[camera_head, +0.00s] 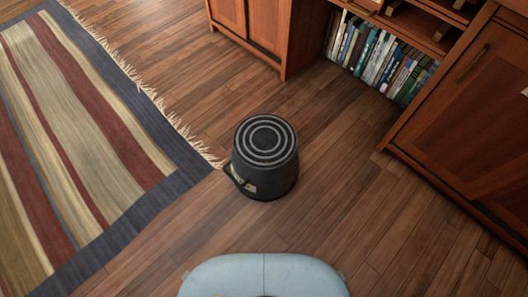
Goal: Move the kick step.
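The kick step (265,157) is a dark, round, upright stool with pale concentric rings on its top. It stands on the wooden floor near the middle of the camera_head view. A handle-like loop and a small pale label show on its lower left side. Neither of my grippers is in view, and nothing is seen touching the kick step.
A striped, fringed rug (88,130) lies to the left, its corner close to the kick step. A wooden cabinet (262,30) stands behind, with a row of books (378,55) on a low shelf. Another cabinet (470,120) is at right. Bare floor (345,195) lies right of the step.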

